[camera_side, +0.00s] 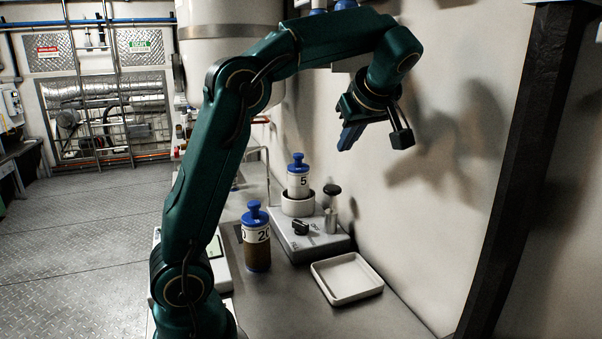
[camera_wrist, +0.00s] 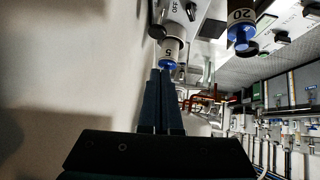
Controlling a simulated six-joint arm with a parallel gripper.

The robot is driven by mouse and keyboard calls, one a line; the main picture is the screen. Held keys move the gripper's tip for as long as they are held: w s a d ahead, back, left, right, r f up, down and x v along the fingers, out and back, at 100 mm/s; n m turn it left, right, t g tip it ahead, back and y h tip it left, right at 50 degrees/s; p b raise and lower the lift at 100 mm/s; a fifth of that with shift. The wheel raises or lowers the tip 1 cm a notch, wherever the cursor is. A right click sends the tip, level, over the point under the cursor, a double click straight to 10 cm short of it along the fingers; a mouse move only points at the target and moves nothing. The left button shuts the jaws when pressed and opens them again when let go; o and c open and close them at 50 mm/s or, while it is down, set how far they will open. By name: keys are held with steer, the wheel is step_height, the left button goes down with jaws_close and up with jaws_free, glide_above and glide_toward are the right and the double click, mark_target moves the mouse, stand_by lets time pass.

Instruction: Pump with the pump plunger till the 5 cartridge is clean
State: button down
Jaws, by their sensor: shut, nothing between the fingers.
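The 5 cartridge (camera_side: 298,184) is a pale cylinder with a blue cap, upright in a white round holder (camera_side: 297,205) on the grey unit (camera_side: 308,241). It also shows in the wrist view (camera_wrist: 171,49). What looks like the pump plunger (camera_side: 332,190) is a black round knob above a metal cylinder, right of the cartridge. In the wrist view a dark knob (camera_wrist: 157,32) shows beside the cartridge. My gripper (camera_side: 349,137) is shut and empty, above the unit and apart from it. In the wrist view its fingertips (camera_wrist: 163,73) point toward the blue cap.
The 20 cartridge (camera_side: 256,243), blue-capped with brown contents, stands on the bench left of the unit. A black dial knob (camera_side: 300,227) is on the unit's front. An empty white tray (camera_side: 346,279) lies at front right. The wall is close on the right.

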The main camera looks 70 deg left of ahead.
steer(key=s+d+f+m+t+h, duration=0.2)
steer(key=s+d+f+m+h, duration=0.2)
steer(key=s+d+m, duration=0.3)
steer(key=s+d+f+m+t+h, duration=0.2)
steer(key=s+d+f+m+h, duration=0.2)
steer(key=s+d+f+m, duration=0.3)
steer(key=d+m, duration=0.4)
steer(key=shift+s+f+h, duration=0.15)
steer(key=shift+f+h, duration=0.05)
steer(key=shift+h, duration=0.1)
